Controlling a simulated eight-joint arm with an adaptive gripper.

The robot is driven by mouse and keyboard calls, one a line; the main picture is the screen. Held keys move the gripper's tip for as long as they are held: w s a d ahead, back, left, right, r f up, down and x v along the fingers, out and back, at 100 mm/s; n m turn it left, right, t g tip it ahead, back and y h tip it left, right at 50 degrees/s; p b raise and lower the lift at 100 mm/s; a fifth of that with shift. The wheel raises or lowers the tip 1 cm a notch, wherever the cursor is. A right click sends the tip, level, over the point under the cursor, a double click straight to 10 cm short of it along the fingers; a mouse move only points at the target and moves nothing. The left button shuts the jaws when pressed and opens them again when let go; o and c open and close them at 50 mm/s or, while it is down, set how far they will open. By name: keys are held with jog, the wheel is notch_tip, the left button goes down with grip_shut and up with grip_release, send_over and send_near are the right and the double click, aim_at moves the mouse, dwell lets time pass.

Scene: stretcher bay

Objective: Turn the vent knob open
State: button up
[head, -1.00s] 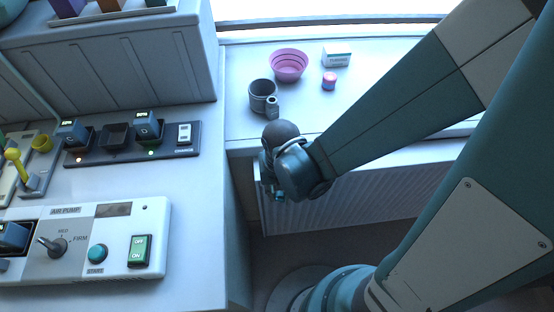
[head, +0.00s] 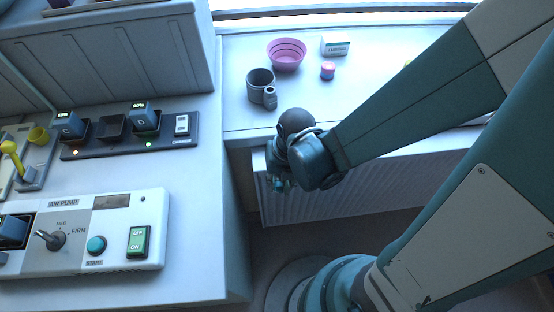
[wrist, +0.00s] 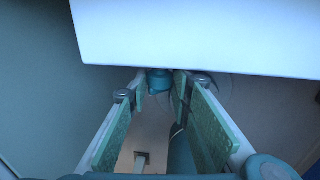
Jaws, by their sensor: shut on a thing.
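The vent knob is a small teal round part (wrist: 160,78) at the far end of my jaws in the wrist view. My gripper (wrist: 158,88) has its two green-padded fingers on either side of it and is shut on it. The knob's upper edge lies close under a pale sill edge, and how far it is turned cannot be told. In the head view my gripper (head: 278,186) points down in front of the ribbed radiator panel (head: 345,185), below the window sill. My wrist and fingers hide most of the knob there.
The counter at left carries the air pump panel (head: 110,205) and charger dock (head: 110,130).

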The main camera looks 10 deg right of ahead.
jog(key=o, duration=0.9)
jog(key=shift+c, duration=0.2)
jog(key=shift+r, duration=0.25)
notch_tip(320, 180, up, 12)
jog(key=d, duration=0.1)
jog(key=shift+d+f, duration=0.25)
dwell(0.6)
dwell(0.3)
